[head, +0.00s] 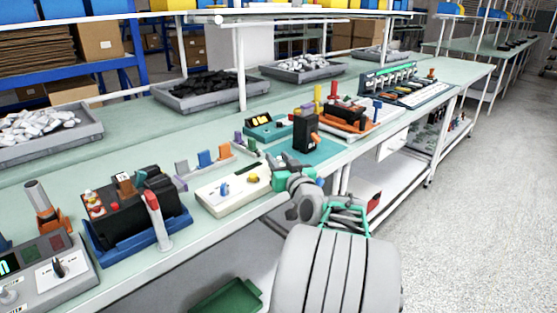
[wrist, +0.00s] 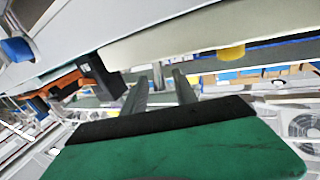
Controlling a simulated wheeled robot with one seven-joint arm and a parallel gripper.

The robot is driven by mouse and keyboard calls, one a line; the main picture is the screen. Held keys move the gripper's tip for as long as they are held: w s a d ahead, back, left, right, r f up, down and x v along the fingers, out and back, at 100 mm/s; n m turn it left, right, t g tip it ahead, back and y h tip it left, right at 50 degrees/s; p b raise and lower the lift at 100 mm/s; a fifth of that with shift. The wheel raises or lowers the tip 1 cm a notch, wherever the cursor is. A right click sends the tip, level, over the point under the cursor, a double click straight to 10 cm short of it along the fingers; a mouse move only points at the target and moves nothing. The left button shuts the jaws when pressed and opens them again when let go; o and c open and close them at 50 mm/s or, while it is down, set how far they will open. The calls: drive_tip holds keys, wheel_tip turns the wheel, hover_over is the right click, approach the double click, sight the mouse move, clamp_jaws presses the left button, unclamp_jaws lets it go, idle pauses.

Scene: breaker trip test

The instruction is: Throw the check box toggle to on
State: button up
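The check box is most likely the low cream box (head: 222,198) near the front edge of the bench. A small blue toggle (head: 225,189) stands on its top, with a yellow round part (head: 252,180) to its right. I cannot tell which way the toggle is thrown. My gripper (head: 277,166) is just right of the box, apart from the toggle. A yellow part (wrist: 232,53) shows under a cream surface (wrist: 200,35) there.
A black unit with an orange lever (head: 314,138) stands just beyond my gripper on a teal mat (head: 330,150). A black device in a blue base (head: 130,235) with a red-tipped lever stands left of the cream box. Small coloured blocks on a rail (head: 222,160) stand behind it.

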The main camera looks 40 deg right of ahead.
clamp_jaws()
drive_tip(key=shift+w+r+p, duration=0.1)
drive_tip(key=shift+p, duration=0.25)
drive_tip(key=shift+w+r+g+p, duration=0.1)
drive_tip(key=shift+r+g+p, duration=0.1)
drive_tip(key=shift+g+p, duration=0.35)
drive_tip(key=g+p, duration=0.1)
drive_tip(key=w+n+y+p, duration=0.1)
drive_tip(key=p, duration=0.1)
drive_tip(key=shift+a+r+g, duration=0.1)
drive_tip(key=shift+r+g, duration=0.15)
drive_tip(key=shift+g, duration=0.1)
drive_tip(key=g+p, duration=0.2)
drive_tip(key=w+n+g+p, duration=0.1)
drive_tip(key=p, duration=0.2)
drive_tip(key=shift+w+f+g+y, duration=0.15)
drive_tip(key=shift+g+y, duration=0.15)
drive_tip(key=shift+g, duration=0.1)
drive_tip(key=shift+w+f+n+g+p, duration=0.2)
drive_tip(key=shift+f+g+p, duration=0.05)
drive_tip(key=shift+g+p, duration=0.4)
drive_tip(key=shift+w+f+n+g+p, duration=0.15)
drive_tip(key=shift+f+n+g+p, duration=0.05)
drive_tip(key=shift+g+p, duration=0.4)
